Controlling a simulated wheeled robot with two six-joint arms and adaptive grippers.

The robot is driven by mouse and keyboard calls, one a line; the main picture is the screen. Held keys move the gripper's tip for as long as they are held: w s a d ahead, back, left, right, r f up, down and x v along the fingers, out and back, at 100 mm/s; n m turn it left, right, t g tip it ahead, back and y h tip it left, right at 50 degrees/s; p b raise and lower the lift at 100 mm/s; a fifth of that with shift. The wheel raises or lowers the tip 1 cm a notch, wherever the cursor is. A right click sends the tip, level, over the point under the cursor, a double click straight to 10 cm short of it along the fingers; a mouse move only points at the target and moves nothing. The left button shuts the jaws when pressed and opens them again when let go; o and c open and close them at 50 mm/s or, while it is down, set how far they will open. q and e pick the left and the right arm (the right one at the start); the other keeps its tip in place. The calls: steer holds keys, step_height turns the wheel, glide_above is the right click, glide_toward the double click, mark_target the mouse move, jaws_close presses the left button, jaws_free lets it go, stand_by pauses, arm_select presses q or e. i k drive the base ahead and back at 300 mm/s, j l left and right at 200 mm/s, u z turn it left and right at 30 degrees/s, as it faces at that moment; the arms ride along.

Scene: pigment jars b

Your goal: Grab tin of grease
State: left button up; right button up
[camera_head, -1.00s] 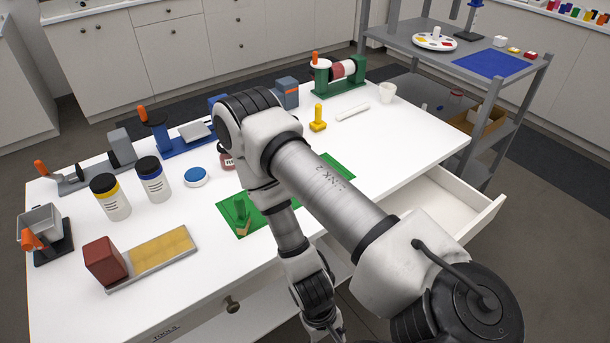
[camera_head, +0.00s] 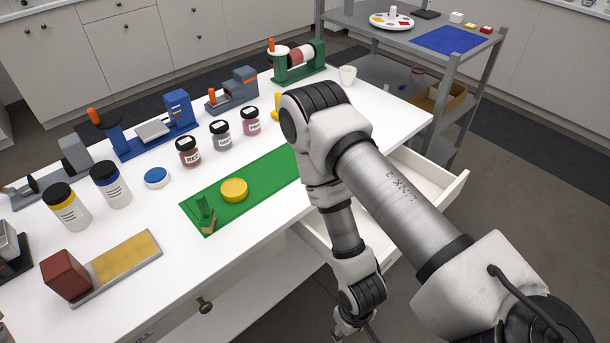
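A round flat yellow tin (camera_head: 234,190) lies on the green mat (camera_head: 262,183) on the white table. A round flat tin with a blue lid (camera_head: 156,177) stands to the left of the mat. I read no label on either, so I cannot tell which holds grease. My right arm comes in from the right and bends down past the table's front edge. My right gripper (camera_head: 348,328) hangs low by the open drawer, far from both tins. Its fingers are small and partly cut off by the frame, so its opening is unclear. My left gripper is out of view.
Several jars stand behind the mat, including a red one (camera_head: 188,152). A green block tool (camera_head: 206,214) sits at the mat's left end. A wooden-looking yellow slab (camera_head: 126,258) lies at front left. An open drawer (camera_head: 425,180) juts out at right.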

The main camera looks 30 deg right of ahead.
mark_target(234, 189)
steer(key=z, duration=0.5)
steer(key=k+j+z, duration=0.15)
steer(key=z, duration=0.3)
steer(key=k+j+z, duration=0.1)
steer(key=k+z, duration=0.15)
steer(key=z, duration=0.25)
steer(key=k+z, duration=0.2)
steer(key=z, duration=0.25)
